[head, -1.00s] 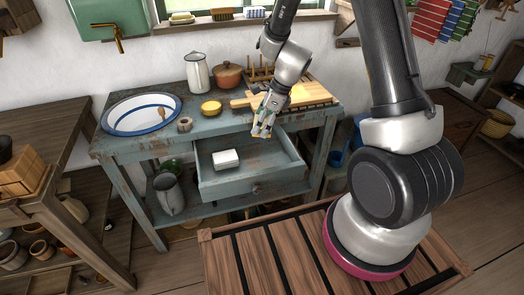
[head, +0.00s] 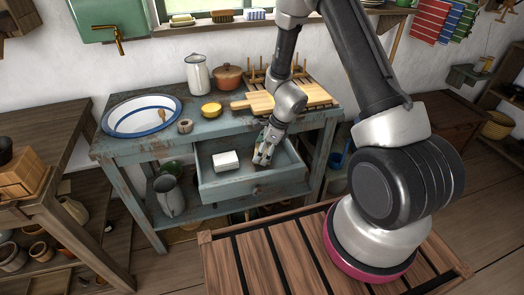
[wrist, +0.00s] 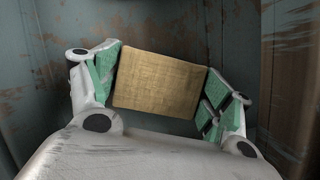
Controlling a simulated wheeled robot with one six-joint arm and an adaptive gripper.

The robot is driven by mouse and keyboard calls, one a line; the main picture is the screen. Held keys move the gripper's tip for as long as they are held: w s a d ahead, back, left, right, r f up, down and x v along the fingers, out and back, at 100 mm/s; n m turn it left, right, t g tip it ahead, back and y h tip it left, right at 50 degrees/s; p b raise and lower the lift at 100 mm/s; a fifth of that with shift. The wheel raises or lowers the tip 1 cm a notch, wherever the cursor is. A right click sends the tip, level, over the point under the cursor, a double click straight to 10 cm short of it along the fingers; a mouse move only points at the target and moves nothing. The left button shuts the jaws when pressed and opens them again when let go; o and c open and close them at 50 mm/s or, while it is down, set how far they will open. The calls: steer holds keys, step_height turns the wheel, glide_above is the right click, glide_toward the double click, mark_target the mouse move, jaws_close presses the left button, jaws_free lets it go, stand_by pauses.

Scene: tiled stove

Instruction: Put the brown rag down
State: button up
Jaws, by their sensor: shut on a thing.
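My gripper (head: 263,156) is inside the open drawer (head: 225,185) of the worn blue-grey table, on the right side of the drawer. In the wrist view my gripper (wrist: 165,85) is shut on the brown rag (wrist: 158,82), a flat, woven tan-brown rectangle between the green finger pads. The drawer's rusty, blue-grey inside (wrist: 150,22) surrounds it. I cannot tell whether the rag touches the drawer floor. In the head view the rag is mostly hidden by the fingers. A white block-like thing (head: 225,161) lies in the drawer to the left of my gripper.
The table edge is just above and behind the drawer. The drawer's front left is clear.

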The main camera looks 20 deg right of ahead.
steer(key=shift+f, duration=0.15)
steer(key=o, duration=0.8)
steer(key=s+d+r+n, duration=0.3)
steer(key=r, duration=0.8)
steer(key=s+d+r+n, duration=0.2)
steer(key=d+r+n, duration=0.1)
steer(key=r, duration=0.9)
steer(key=s+d+r+n+t+h, duration=0.1)
steer(key=s+d+r+n, duration=0.3)
steer(key=s+r+n, duration=0.4)
steer(key=s+d+r+n+t+h, duration=0.1)
steer(key=s+d+r+n+h, duration=0.2)
steer(key=s, duration=1)
step_height(320, 180, up, 6)
steer(key=d+n, duration=0.2)
steer(key=n, duration=0.3)
steer(key=shift+s, duration=0.2)
steer(key=shift+d+f, duration=0.1)
